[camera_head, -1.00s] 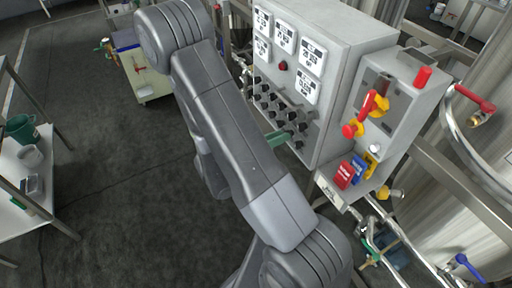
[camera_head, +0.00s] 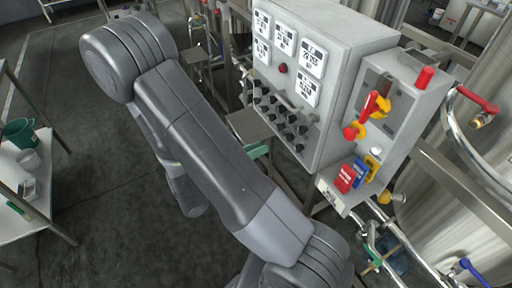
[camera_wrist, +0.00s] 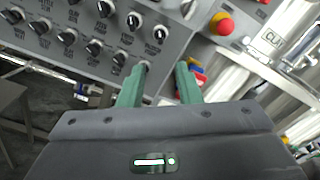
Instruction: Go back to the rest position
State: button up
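My gripper (camera_wrist: 161,70) has two green fingers, apart with a clear gap and nothing between them. In the wrist view it points toward the lower edge of the grey control box (camera_wrist: 95,12), which has rows of black knobs. In the head view only a green finger (camera_head: 257,152) shows, left of and below the knobs, apart from the box. My arm is bent, its elbow at the upper left, and hides most of the gripper.
The box carries white displays (camera_head: 284,38) and a red button (camera_head: 282,69). Red and yellow handles (camera_head: 372,106), tags (camera_head: 345,178), pipes and a steel tank (camera_head: 470,180) stand at right. A shelf (camera_head: 50,222) is at left. Dark floor (camera_head: 120,235) between is open.

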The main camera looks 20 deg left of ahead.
aim_at(299, 131)
jog(key=shift+w+d, duration=0.1)
jog(key=shift+p+x, duration=1.4)
jog(key=shift+x, duration=5.3)
